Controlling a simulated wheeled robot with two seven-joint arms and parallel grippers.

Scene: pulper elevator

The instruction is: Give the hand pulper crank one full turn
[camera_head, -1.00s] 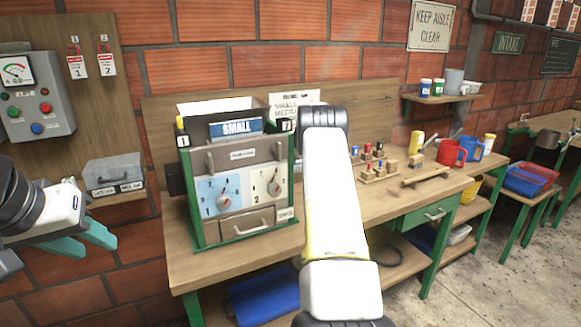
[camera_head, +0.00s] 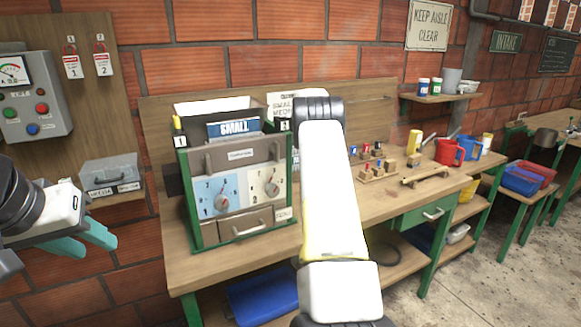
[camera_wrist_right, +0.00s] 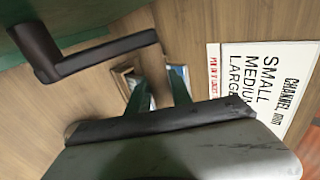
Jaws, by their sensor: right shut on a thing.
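The green-framed machine (camera_head: 187,215) with a SMALL sign and two dials stands on the wooden bench, probably the hand pulper. Its crank is hidden behind my right arm in the head view. In the right wrist view a dark crank arm (camera_wrist_right: 108,55) reaches right from a hub beside a green panel. My right gripper (camera_wrist_right: 158,88) shows green fingers just below the crank arm's free end. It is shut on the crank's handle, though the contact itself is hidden. My left gripper (camera_head: 92,240) is open and empty, left of the bench and apart from everything.
A control panel (camera_head: 37,105) hangs at left above a grey box (camera_head: 110,172). A SMALL/MEDIUM/LARGE sign (camera_wrist_right: 258,85) is near my right gripper. Open floor lies at right.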

